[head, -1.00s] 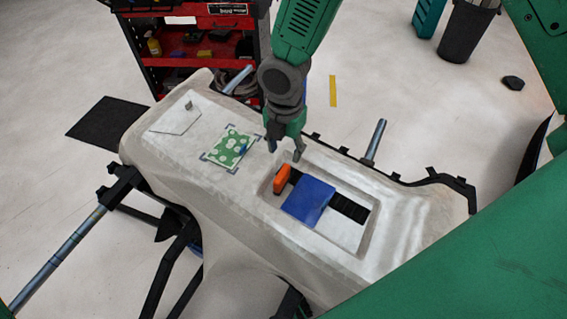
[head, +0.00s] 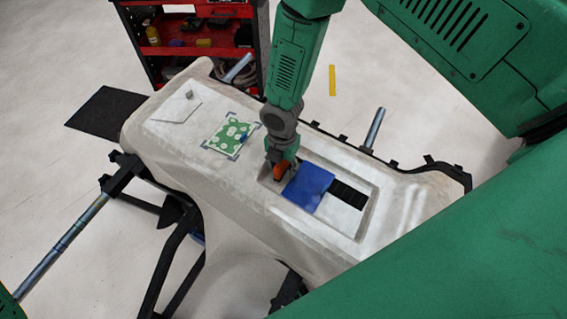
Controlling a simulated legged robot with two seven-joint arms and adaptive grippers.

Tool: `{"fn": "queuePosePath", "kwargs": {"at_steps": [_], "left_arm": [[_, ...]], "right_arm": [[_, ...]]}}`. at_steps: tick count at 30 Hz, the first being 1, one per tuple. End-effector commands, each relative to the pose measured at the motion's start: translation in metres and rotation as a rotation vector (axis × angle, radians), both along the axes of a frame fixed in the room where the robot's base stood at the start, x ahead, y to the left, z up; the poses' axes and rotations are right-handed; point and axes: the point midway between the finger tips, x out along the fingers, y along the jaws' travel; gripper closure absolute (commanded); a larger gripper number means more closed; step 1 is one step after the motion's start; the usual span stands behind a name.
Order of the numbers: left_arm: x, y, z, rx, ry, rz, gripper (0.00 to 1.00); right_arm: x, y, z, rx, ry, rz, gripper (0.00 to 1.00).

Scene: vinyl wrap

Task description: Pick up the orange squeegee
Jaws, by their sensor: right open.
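The orange squeegee (head: 280,173) stands at the left end of the recessed tray area in the pale panel, beside the blue cloth-like piece. My right gripper (head: 280,167) has come down from above onto it, with its fingers open around or right beside its top. The gripper hides part of the squeegee, and I cannot tell whether the fingers touch it. My left gripper is not in view.
A blue square (head: 308,187) and a black strip (head: 348,195) lie in the recess. A green patterned sheet (head: 229,138) lies on the panel to the left. A red tool cart (head: 262,40) stands behind. Dark clamps and metal bars stick out around the panel.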

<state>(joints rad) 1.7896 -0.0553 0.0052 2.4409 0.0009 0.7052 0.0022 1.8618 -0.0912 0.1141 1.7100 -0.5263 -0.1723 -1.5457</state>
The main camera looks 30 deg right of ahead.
Motion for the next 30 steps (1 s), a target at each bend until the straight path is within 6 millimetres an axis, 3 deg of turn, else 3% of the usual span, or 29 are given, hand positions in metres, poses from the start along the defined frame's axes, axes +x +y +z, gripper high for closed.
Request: {"fn": "queuePosePath", "kwargs": {"at_steps": [6,9,10,22,30], "left_arm": [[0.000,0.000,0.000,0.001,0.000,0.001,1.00],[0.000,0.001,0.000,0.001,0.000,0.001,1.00],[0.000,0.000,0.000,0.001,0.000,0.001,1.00],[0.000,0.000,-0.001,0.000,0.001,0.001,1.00],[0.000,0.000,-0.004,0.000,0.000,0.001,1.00]], "right_arm": [[0.000,-0.002,-0.001,0.002,-0.001,0.001,0.62],[0.000,-0.003,-0.001,0.003,0.000,0.001,0.97],[0.000,-0.003,-0.001,0.004,-0.001,0.001,1.00],[0.000,-0.003,0.005,0.002,0.002,-0.001,1.00],[0.001,-0.003,0.058,0.003,-0.003,-0.001,1.00]]}}
